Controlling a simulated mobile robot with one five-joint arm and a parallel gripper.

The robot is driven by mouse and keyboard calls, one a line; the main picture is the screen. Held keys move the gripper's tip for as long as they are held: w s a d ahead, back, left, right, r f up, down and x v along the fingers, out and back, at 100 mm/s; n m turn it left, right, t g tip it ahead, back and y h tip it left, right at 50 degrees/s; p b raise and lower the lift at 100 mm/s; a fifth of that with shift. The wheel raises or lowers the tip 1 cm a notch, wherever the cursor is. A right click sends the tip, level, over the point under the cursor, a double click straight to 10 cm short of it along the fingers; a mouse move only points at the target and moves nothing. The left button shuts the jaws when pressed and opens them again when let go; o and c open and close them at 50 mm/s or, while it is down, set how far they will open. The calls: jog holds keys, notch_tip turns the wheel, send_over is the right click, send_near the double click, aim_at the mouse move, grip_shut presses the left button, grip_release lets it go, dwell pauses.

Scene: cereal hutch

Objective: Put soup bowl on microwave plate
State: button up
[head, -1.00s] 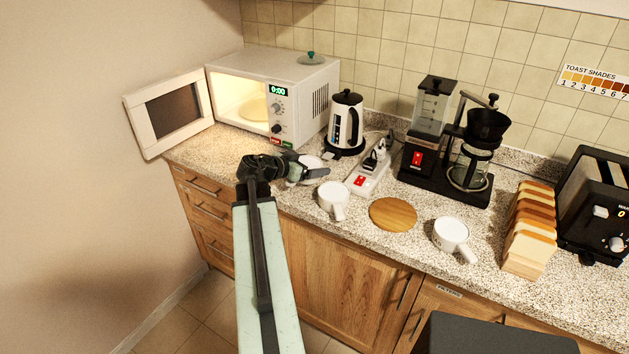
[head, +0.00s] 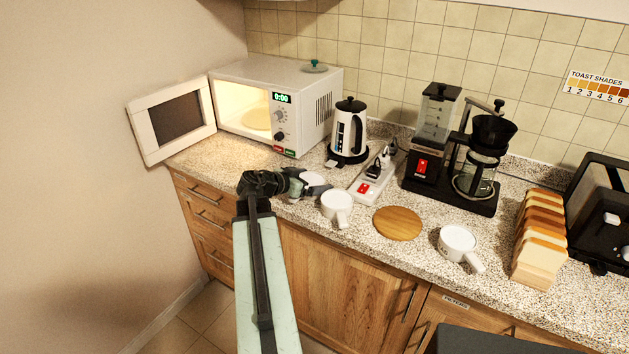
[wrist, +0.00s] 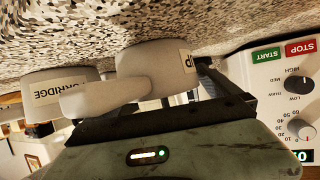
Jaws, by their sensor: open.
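The soup bowl (wrist: 158,66) is a pale bowl; its label is partly cut off, only a final "P" reading clearly in the wrist view. I take it to be the white bowl (head: 313,179) beside my gripper (head: 301,188) in the head view, partly hidden by it. My gripper is open low over the counter, its dark finger close by the bowl in the wrist view; I cannot tell whether they touch. The microwave plate (head: 257,119) is a round disc inside the lit, open microwave (head: 310,85), up and left of my gripper.
A bowl labelled as porridge (wrist: 60,84) stands close by. In the head view, handled white bowls (head: 336,204) (head: 458,240) flank a wooden disc (head: 397,223). The kettle (head: 350,132) and power strip (head: 371,180) stand behind. The microwave door (head: 172,120) swings out left.

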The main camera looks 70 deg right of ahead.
jog(key=p+v, duration=0.3)
jog(key=v, duration=0.8)
jog(key=shift+p, duration=0.4)
jog(key=w+a+f+n+t+y, duration=0.2)
jog(key=w+a+f+n, duration=0.2)
jog(key=w+a, duration=0.45)
jog(key=w+a+f+n+t+y, duration=0.2)
jog(key=w+a+f+n, duration=0.15)
jog(key=w+a, duration=0.55)
jog(key=w+a+f+n+t+y, duration=0.15)
jog(key=w+a+f+n, duration=0.3)
jog(key=w+a, duration=0.45)
jog(key=w+a+f+n+y, duration=0.1)
jog(key=a+n, duration=0.3)
jog(key=a, duration=0.7)
jog(key=w+a+n+y, duration=0.1)
jog(key=a+n+y, duration=0.2)
jog(key=a, duration=0.8)
jog(key=w+a+f+n+t+y, duration=0.1)
jog(key=a+n, duration=0.4)
jog(key=a, duration=0.6)
jog(key=shift+w+a+f+y, duration=0.2)
jog(key=shift+w+f+y, duration=0.15)
jog(key=shift+y, duration=0.2)
jog(key=shift+d, duration=0.1)
